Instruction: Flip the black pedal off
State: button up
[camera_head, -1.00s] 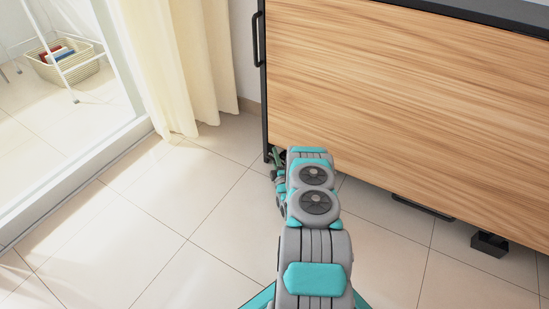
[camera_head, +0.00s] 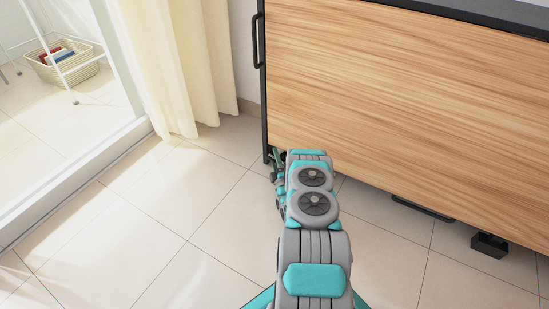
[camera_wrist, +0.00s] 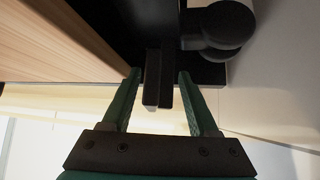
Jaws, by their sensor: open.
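My gripper (camera_wrist: 160,75) is open in the wrist view, with one green finger on each side of a narrow black upright piece (camera_wrist: 152,80), which looks like the black pedal. I cannot tell whether either finger touches it. Above and right of it are rounded black parts (camera_wrist: 222,25) that look like a caster. In the head view my gripper (camera_head: 277,160) is mostly hidden behind my arm, low by the left corner of the wooden cabinet (camera_head: 400,100). The pedal is hidden there.
The cabinet's wood panel also fills the upper left of the wrist view (camera_wrist: 40,45). A black bar (camera_head: 422,207) and a black block (camera_head: 489,244) sit under the cabinet. A cream curtain (camera_head: 180,60) hangs left. Tiled floor (camera_head: 150,240) is clear at front left.

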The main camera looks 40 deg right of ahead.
jog(key=v, duration=0.4)
jog(key=shift+s+a+p, duration=0.15)
jog(key=shift+s+p, duration=0.25)
jog(key=s+p, duration=0.1)
jog(key=p, duration=0.1)
jog(key=shift+s+a+p, duration=0.15)
jog(key=shift+a+p, duration=0.1)
jog(key=shift+p, duration=0.1)
jog(key=shift+s+a+f+p, duration=0.3)
jog(key=shift+s+p, duration=0.3)
jog(key=shift+p, duration=0.35)
jog(key=shift+a, duration=0.1)
